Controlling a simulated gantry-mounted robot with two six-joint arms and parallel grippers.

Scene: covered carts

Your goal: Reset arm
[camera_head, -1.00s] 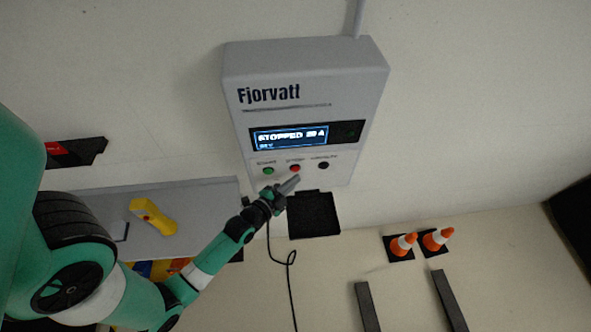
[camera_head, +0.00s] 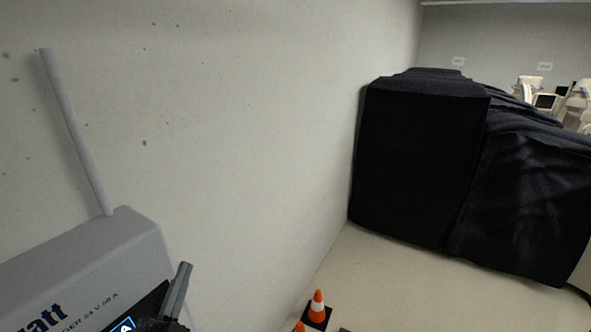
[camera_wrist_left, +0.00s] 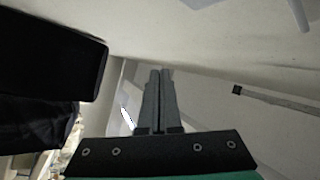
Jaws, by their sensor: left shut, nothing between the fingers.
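My left gripper (camera_head: 183,268) shows at the lower left of the head view, in front of the right part of a grey wall box. Its fingers point up. In the left wrist view its two fingers (camera_wrist_left: 160,73) are together and hold nothing. The arm behind it is out of the head view. My right arm and gripper are not in view.
The grey wall box (camera_head: 90,260) is cut off at lower left; a grey pipe (camera_head: 75,130) rises from it. Black-covered carts (camera_head: 425,160) stand at right beyond open floor (camera_head: 400,275). An orange-white cone (camera_head: 318,306) stands at the bottom.

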